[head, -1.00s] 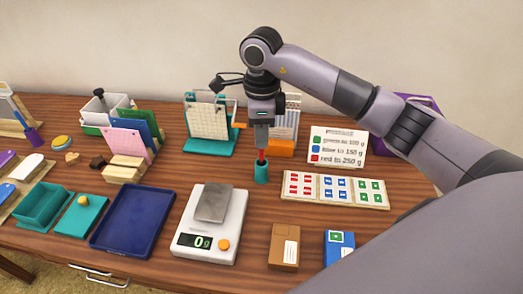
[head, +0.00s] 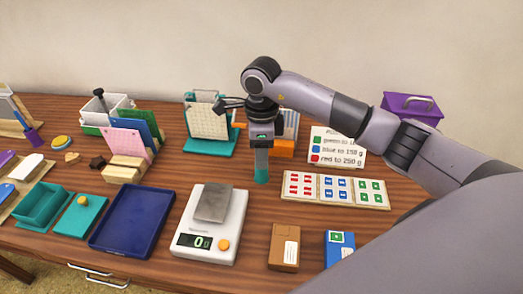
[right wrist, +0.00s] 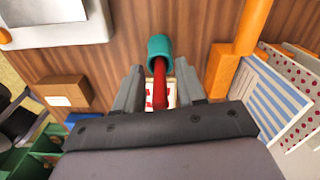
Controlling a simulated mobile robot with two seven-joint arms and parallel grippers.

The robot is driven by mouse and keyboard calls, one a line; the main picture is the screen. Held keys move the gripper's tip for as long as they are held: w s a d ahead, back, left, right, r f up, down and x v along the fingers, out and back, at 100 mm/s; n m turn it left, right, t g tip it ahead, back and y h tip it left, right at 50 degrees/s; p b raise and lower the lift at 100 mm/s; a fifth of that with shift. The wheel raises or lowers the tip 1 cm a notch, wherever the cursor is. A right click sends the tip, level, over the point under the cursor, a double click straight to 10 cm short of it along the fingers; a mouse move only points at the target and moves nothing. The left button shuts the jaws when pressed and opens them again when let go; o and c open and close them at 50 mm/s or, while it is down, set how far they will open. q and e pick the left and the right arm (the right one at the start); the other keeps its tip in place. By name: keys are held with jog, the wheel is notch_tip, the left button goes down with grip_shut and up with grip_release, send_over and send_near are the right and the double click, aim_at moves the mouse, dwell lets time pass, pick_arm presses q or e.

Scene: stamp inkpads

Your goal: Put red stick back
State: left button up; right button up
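The red stick (right wrist: 159,88) shows in the right wrist view, with its far end inside the small teal cup (right wrist: 160,47). In the head view the teal cup (head: 261,177) stands on the table, and the stick is hidden behind my fingers. My right gripper (head: 261,160) points down right over the cup. In the right wrist view my right gripper (right wrist: 160,76) has its fingers apart, one on each side of the stick, with a gap showing on both sides. My left gripper is in neither view.
A card of red, blue and green stickers (head: 335,189) lies right of the cup. A white scale (head: 205,250) is in front, an orange block (head: 283,149) and a teal rack (head: 209,148) behind. A blue tray (head: 133,222) lies left.

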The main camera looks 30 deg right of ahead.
jog(key=shift+r, duration=0.1)
notch_tip(320, 180, up, 12)
jog(key=shift+r, duration=0.1)
dwell(0.5)
dwell(0.4)
